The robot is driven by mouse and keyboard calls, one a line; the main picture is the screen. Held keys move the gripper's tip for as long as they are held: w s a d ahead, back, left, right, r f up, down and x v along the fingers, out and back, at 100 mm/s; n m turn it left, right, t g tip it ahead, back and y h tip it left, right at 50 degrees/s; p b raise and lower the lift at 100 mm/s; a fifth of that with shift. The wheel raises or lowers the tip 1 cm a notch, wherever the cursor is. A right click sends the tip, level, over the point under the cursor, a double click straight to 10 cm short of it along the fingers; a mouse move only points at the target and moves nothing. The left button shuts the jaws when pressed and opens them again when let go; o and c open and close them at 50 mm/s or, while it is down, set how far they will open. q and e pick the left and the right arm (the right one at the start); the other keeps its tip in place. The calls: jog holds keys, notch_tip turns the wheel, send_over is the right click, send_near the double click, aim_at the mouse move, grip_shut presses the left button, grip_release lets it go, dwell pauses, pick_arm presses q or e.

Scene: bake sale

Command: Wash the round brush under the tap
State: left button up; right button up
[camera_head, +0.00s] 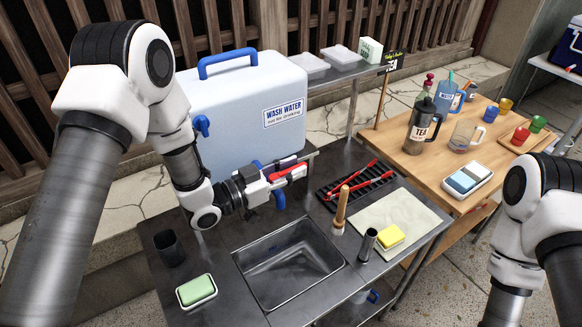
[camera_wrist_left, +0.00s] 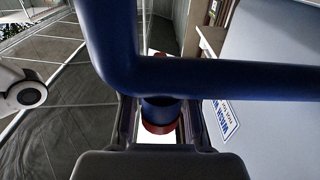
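The round brush (camera_head: 341,206), with a wooden handle, stands handle up on the steel counter right of the sink (camera_head: 262,281). The tap's blue spout (camera_head: 279,200) hangs on the wash-water container's front, above the sink's back edge; my gripper hides much of the tap. My left gripper (camera_head: 290,170) is at the tap, its fingers apart around a blue and red part (camera_wrist_left: 160,125). Whether they touch it is unclear. A thick blue pipe (camera_wrist_left: 125,65) fills the upper left wrist view. My right gripper is out of view; only right arm links show.
The wash-water container (camera_head: 240,95) stands behind the sink. The sink is empty.

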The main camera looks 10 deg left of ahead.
pick_arm(q)
grip_shut()
jog(key=shift+s+d+f+m+g+h+b, duration=0.1)
jog(key=shift+m+g+h+b, duration=0.4)
jog(key=shift+m+g+b, duration=0.1)
jog(key=shift+s+d+m+g+h+b, duration=0.15)
jog(key=shift+m+g+h+b, duration=0.15)
jog(key=shift+m+g+h, duration=0.25)
jog(key=shift+s+d+m+g+h, duration=0.2)
jog(key=shift+m+g+h, duration=0.3)
jog(key=shift+g, duration=0.55)
jog(key=shift+o, duration=2.3)
grip_release()
jog(key=shift+o, duration=0.7)
jog(key=shift+d, duration=0.1)
